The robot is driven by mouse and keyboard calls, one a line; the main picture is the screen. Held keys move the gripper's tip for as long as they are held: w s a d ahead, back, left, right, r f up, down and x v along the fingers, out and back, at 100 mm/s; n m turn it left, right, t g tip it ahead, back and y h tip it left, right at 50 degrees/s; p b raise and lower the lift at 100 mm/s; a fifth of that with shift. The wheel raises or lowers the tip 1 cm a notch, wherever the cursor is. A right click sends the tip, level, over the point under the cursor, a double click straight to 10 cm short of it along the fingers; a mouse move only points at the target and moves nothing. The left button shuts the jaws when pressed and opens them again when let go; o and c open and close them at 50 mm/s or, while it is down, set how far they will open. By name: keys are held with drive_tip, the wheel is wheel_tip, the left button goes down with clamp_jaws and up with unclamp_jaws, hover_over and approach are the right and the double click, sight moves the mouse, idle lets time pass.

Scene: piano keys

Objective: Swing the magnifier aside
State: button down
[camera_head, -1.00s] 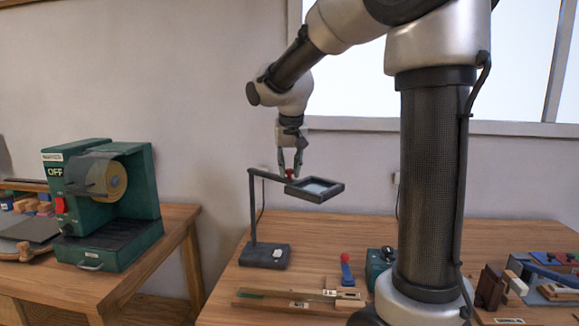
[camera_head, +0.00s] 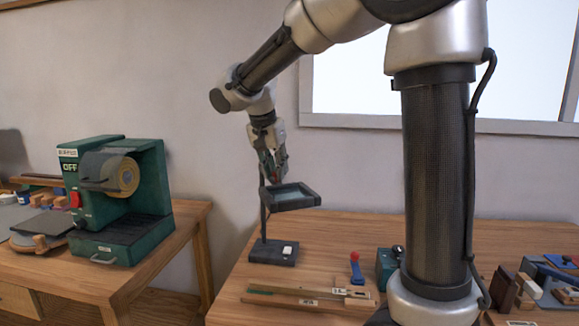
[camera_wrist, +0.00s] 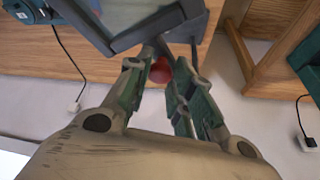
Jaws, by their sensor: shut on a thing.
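The magnifier is a dark square-framed lens (camera_head: 290,198) on an arm from a thin upright post (camera_head: 263,222) with a dark base (camera_head: 272,253) on the right-hand bench. The frame stands level above the bench, just right of the post. My gripper (camera_head: 268,180) reaches down at the magnifier arm beside the frame and hides part of it. In the wrist view, my gripper (camera_wrist: 158,74) is shut on the small red knob (camera_wrist: 161,70) at the frame's edge. The dark frame (camera_wrist: 128,38) fills the top middle there.
A green machine marked OFF (camera_head: 115,200) stands on the left bench, across a gap. On the right bench lie wooden strips (camera_head: 310,297), a red-topped blue tool (camera_head: 355,268) and a green box (camera_head: 388,265). The wall is close behind the magnifier.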

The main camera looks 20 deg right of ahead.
drive_tip(key=w+a+m+g+h, duration=0.1)
drive_tip(key=w+a+m+g, duration=0.1)
drive_tip(key=a+m, duration=0.4)
drive_tip(key=shift+w+a, duration=0.75)
drive_tip(key=shift+a, duration=0.35)
drive_tip(key=shift+r, duration=0.15)
drive_tip(key=c, duration=1.2)
unclamp_jaws()
drive_tip(key=v, duration=1.1)
drive_tip(key=shift+a+r, duration=0.25)
drive_tip(key=shift+r, duration=0.1)
drive_tip(key=shift+s, duration=0.1)
